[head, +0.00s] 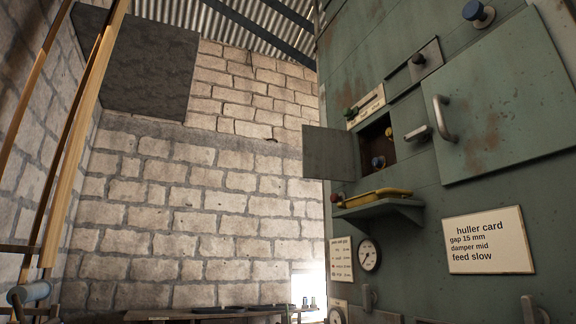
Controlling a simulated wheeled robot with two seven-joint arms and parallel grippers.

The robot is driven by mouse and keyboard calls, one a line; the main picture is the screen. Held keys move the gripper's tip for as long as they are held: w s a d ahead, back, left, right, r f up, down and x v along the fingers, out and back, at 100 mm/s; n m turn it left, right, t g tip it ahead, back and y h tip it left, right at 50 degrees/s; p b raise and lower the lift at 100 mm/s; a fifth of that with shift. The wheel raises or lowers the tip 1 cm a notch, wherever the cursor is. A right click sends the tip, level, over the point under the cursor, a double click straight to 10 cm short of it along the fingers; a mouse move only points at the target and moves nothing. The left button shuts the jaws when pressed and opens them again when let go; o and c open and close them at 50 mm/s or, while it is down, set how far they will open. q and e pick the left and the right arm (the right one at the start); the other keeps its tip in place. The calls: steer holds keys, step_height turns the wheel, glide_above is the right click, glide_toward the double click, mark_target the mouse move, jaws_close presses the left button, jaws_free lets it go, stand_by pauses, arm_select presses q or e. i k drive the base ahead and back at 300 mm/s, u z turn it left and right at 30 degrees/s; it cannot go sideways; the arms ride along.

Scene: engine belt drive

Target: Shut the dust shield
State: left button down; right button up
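A small grey-green hinged door (328,154) stands swung open to the left of a dark recess (379,141) in the green machine. Coloured knobs show in and beside the recess. A larger green panel (505,95) with a pale bar handle (445,119) lies against the machine face at the right. None of these is labelled as the dust shield, so I cannot tell for certain which it is. Neither of my grippers shows in the head view.
A small shelf (385,208) below the recess holds a yellow object (380,197). A huller card (488,241), gauges (368,255) and several levers are on the machine. A bench (200,314) runs along the bottom. Wooden beams (75,140) stand at the left.

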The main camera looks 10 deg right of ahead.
mark_target(328, 154)
steer(key=u, duration=0.35)
steer(key=i, duration=3.2)
steer(key=z, duration=3.45)
